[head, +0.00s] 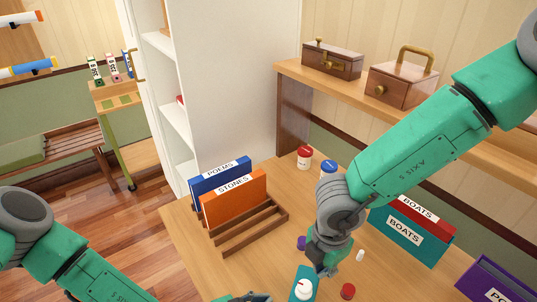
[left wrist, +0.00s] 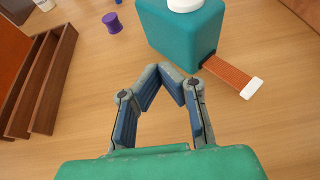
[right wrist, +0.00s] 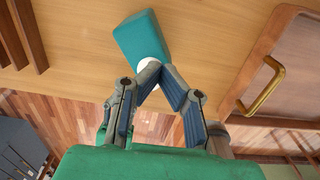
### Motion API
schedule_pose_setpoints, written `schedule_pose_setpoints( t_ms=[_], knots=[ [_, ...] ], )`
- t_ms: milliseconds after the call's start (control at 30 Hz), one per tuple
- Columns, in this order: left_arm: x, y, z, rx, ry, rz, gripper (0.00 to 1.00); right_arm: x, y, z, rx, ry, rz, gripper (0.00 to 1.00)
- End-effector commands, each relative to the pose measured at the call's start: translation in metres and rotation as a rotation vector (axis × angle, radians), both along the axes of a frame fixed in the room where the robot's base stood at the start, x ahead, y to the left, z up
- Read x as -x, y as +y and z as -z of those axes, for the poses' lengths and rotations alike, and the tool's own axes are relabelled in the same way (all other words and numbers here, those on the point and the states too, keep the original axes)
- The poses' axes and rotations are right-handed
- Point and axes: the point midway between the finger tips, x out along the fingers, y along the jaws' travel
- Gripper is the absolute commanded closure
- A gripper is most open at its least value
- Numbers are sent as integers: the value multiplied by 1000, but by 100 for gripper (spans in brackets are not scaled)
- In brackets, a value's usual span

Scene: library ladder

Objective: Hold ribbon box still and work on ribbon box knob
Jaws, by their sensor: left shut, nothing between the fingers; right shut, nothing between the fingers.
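The ribbon box, a teal block with a round white knob, stands on the wooden table. The box (head: 301,274) and its knob (head: 304,288) are at the bottom edge of the head view. In the left wrist view the box (left wrist: 178,32) is ahead of my shut, empty left gripper (left wrist: 166,68), with a gap between; the knob (left wrist: 186,4) is cut off at the top. A rust-orange ribbon (left wrist: 226,68) with a white end sticks out. My right gripper (right wrist: 161,68) is shut and empty; its tips overlap the knob (right wrist: 148,63) in view. I cannot tell whether they touch.
A wooden rack (head: 255,228) with book-like boxes stands left on the table. A purple spool (head: 301,243), red spool (head: 348,291) and small white piece (head: 360,255) lie near my right gripper. Boats boxes (head: 403,232) stand right. Jars (head: 304,157) stand behind.

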Motion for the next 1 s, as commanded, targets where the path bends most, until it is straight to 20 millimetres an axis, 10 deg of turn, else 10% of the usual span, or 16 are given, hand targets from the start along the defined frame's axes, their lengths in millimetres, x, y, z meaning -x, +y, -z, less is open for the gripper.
schedule_pose_setpoints(
  t_ms=[1000],
  knots=[
    [0,0,0,0,0,0,100,-12,18,-16,0,3,0,100]
  ],
)
